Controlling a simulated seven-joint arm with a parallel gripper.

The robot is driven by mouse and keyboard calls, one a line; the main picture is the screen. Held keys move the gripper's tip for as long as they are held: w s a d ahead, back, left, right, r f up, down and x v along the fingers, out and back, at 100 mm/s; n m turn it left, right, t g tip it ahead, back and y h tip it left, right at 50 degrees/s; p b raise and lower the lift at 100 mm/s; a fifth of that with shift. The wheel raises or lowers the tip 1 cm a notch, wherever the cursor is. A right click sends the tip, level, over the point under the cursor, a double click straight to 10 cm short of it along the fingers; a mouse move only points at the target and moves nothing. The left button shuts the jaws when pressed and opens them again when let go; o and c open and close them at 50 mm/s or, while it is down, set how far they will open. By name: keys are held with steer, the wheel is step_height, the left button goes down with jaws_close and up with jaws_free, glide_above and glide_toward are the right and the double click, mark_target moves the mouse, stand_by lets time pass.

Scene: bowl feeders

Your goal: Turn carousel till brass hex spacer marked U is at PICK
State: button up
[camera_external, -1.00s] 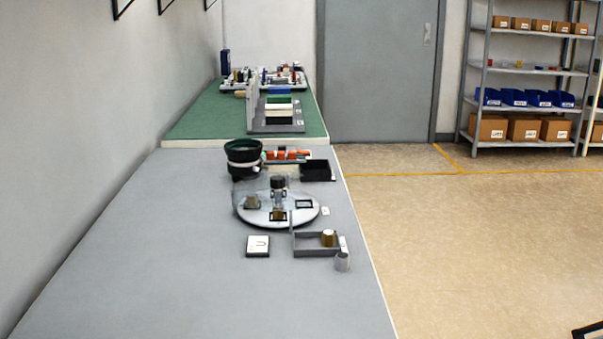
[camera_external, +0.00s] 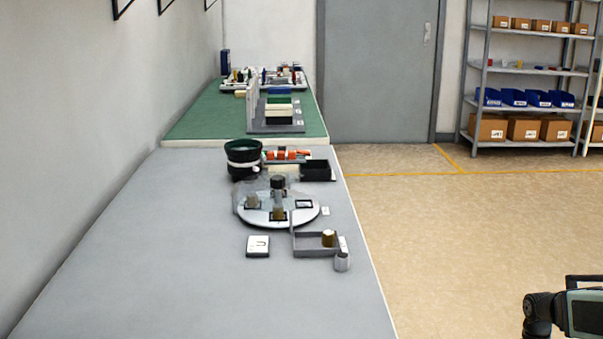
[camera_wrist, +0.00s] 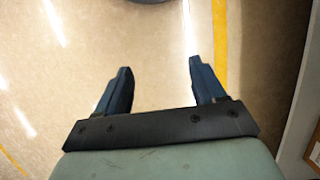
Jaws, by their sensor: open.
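The carousel (camera_external: 300,217) is a round pale grey disc on the grey bench, with a dark knob (camera_external: 278,182) above its middle. A brownish, brass-like part (camera_external: 279,213) sits at its near side and a duller part (camera_external: 253,201) at its left. A dark-framed pocket (camera_external: 304,204) at the right looks empty. Letters on the parts and the PICK mark are too small to read. My gripper (camera_wrist: 160,72) is open and empty in the wrist view, above the floor, away from the carousel.
A white card with a dark U-like mark (camera_external: 258,241) lies in front of the carousel. A grey tray (camera_external: 313,251) holds a brass cylinder (camera_external: 328,238). A grey cylinder (camera_external: 342,262) stands by the bench edge. The front bench is clear.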

steer(key=w+a+r+t, duration=0.1)
steer(key=w+a+r, duration=0.4)
steer(key=w, duration=0.4)
steer(key=w+a+r+n+t, duration=0.1)
steer(key=w+a+r, duration=0.2)
steer(key=w+r, duration=0.45)
steer(key=w+a+r+t, duration=0.1)
steer(key=w+a+r, duration=0.35)
steer(key=w, duration=0.65)
steer(key=w+a+r+n, duration=0.1)
steer(key=w+a+r, duration=0.45)
steer(key=a, duration=0.25)
steer(key=w+a+r+n, duration=0.1)
steer(key=w+a+r, duration=0.45)
steer(key=a, duration=0.25)
step_height(320, 180, up, 26)
steer(key=n, duration=0.2)
glide_above(278, 177)
step_height(278, 177, down, 13)
steer(key=shift+s+f, duration=0.1)
steer(key=shift+f, duration=0.1)
jaws_close()
